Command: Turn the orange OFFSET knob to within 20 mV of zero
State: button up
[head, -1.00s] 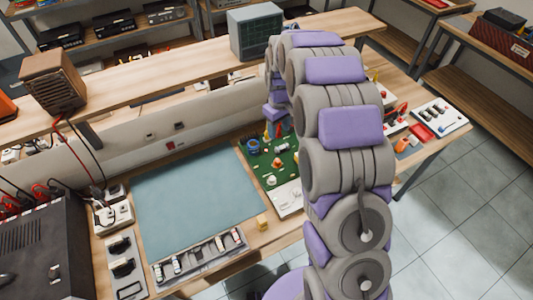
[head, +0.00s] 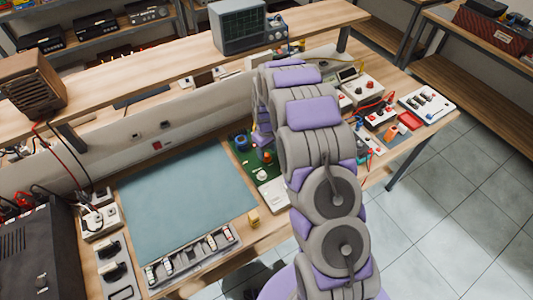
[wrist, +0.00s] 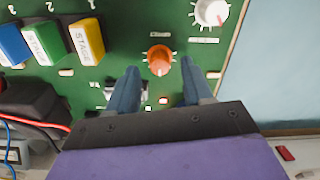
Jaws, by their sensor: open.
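The orange knob (wrist: 159,60) sits on the green circuit board (wrist: 125,35) in the wrist view, just beyond my fingertips and roughly centred between them. My gripper (wrist: 156,72) is open, with two blue-grey fingers apart and nothing between them. Whether the fingertips are level with the knob cannot be told. A white knob (wrist: 211,12) lies up and right of it on the board. In the head view the green board (head: 245,172) is partly hidden by my arm, and the orange knob (head: 267,157) shows small beside it. No millivolt reading is legible.
Blue, green and yellow (wrist: 86,40) STAGE blocks stand left of the knob. A black part with red and blue wires (wrist: 32,104) lies at the wrist view's left. The blue-grey mat (head: 180,200) is clear. An oscilloscope (head: 238,27) stands on the shelf.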

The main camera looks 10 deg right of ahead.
jog(key=shift+f, duration=0.95)
grip_shut()
